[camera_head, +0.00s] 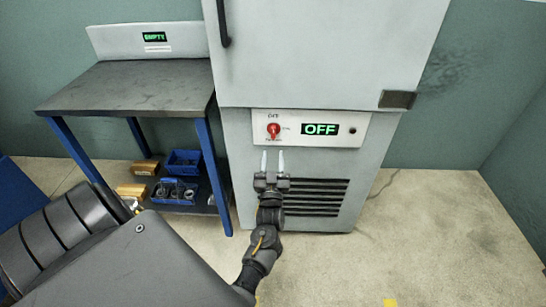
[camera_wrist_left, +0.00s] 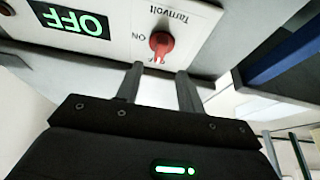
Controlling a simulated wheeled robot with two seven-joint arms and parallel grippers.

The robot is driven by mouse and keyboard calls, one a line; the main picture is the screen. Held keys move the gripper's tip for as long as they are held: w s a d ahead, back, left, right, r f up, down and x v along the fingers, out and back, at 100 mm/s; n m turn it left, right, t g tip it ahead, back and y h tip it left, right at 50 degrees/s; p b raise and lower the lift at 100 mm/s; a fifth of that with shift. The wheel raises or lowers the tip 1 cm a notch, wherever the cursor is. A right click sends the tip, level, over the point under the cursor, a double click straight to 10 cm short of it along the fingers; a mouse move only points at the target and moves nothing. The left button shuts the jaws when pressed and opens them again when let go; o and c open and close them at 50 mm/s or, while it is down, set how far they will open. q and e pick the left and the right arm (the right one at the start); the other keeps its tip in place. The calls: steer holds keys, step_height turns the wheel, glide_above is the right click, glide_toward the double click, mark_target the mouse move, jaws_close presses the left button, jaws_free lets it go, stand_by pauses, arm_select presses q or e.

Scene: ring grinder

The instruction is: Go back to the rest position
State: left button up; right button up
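My left gripper (camera_head: 272,162) is in front of the grey machine cabinet (camera_head: 330,60), just below the red knob (camera_head: 273,130) on its white control panel (camera_head: 360,121). Its two fingers are apart with nothing between them. In the left wrist view the gripper fingers (camera_wrist_left: 161,85) point toward the red knob (camera_wrist_left: 161,43), with a gap between knob and fingertips. The display (camera_head: 320,129) beside the knob reads OFF in green, and it also shows in the left wrist view (camera_wrist_left: 70,20). My right gripper is not in view.
A workbench (camera_head: 130,87) with blue legs stands left of the cabinet, its top bare, its sign (camera_head: 154,37) reading EMPTY. Its lower shelf holds blue bins (camera_head: 175,190) and cardboard boxes (camera_head: 131,190). The floor (camera_head: 430,220) at the right is clear up to the walls.

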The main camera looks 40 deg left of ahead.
arm_select(q)
steer(key=shift+f, duration=0.1)
